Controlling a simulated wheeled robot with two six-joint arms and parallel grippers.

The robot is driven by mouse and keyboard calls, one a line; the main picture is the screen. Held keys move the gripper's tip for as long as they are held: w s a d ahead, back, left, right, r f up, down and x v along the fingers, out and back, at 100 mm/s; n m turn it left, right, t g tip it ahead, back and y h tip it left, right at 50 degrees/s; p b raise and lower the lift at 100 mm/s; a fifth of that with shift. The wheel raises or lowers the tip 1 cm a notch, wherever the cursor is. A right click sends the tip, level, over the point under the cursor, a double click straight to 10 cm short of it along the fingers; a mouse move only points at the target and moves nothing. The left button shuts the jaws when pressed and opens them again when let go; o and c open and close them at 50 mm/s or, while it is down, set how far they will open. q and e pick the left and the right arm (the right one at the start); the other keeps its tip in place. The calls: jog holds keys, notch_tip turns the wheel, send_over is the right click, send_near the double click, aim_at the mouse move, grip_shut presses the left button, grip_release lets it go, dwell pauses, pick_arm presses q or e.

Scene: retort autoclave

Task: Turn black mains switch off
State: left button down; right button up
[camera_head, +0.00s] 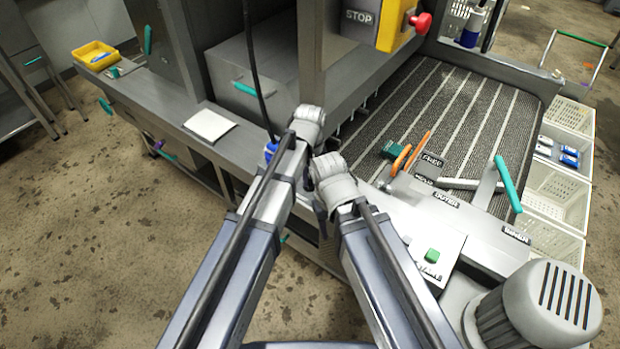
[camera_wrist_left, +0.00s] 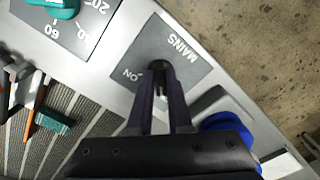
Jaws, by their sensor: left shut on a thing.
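The black mains switch (camera_wrist_left: 159,66) sits on a dark grey plate (camera_wrist_left: 184,48) marked MAINS and ON in the left wrist view. My left gripper (camera_wrist_left: 166,72) has its two dark fingers close together at the switch, shut on it. The fingers hide part of the switch, so its exact angle is hard to read.
A blue round part (camera_wrist_left: 228,124) lies close beside the gripper. A dial with a teal knob (camera_wrist_left: 55,8) is nearby. In the head view, orange handles (camera_head: 401,158), a green START button (camera_head: 432,256) and a teal-gripped lever (camera_head: 508,185) stand right of my arms.

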aim_at(310, 182)
dwell(0.4)
pick_arm(q)
jog(key=c, duration=0.8)
grip_release()
jog(key=shift+c, duration=0.2)
jog(key=shift+r, duration=0.1)
notch_tip(310, 182, up, 8)
jog(key=p, duration=0.8)
jog(key=shift+f, duration=0.2)
